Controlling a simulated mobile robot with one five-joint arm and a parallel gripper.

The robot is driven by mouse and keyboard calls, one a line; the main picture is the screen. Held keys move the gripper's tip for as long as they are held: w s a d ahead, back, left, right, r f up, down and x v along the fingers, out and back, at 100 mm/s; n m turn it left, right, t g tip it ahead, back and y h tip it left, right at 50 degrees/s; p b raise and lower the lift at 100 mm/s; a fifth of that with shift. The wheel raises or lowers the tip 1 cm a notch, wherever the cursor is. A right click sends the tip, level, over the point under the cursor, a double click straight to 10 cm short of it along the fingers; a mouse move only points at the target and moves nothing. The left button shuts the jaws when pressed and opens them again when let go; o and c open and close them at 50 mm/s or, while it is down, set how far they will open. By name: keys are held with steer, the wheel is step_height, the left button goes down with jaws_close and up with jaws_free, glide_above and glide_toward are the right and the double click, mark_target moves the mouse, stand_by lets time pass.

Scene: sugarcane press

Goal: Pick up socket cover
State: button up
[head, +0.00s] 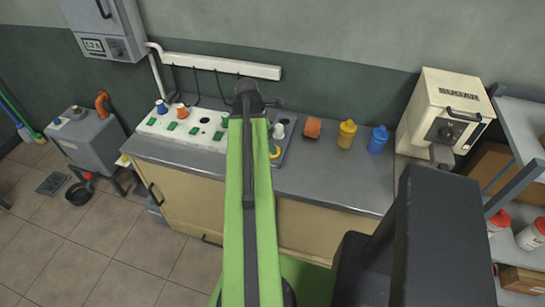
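A white socket panel (195,126) lies on the grey counter (330,172), with several green pieces and dark round openings in it. A blue capped plug-like piece (161,107) and an orange one (182,112) stand at its left end. I cannot tell for sure which piece is the socket cover. A yellow ring-like piece (275,152) and a grey-white knob (279,130) show just right of my arm. My green arm reaches over the panel's right end and hides part of it. My gripper (247,94) is dark and at the arm's far end; its fingers cannot be made out.
An orange-brown block (313,127), a yellow bottle (347,134) and a blue bottle (378,139) stand on the counter. A cream machine (446,108) stands at its right end. A white power strip (222,66) hangs on the wall. A shelf (520,120) is at right.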

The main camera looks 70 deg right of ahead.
steer(key=b+x, duration=0.5)
steer(key=shift+d+f, duration=0.1)
steer(key=shift+f, duration=0.1)
steer(key=shift+r, duration=0.2)
steer(key=c, duration=1.4)
steer(key=shift+r, duration=0.15)
steer(key=shift+c, duration=0.2)
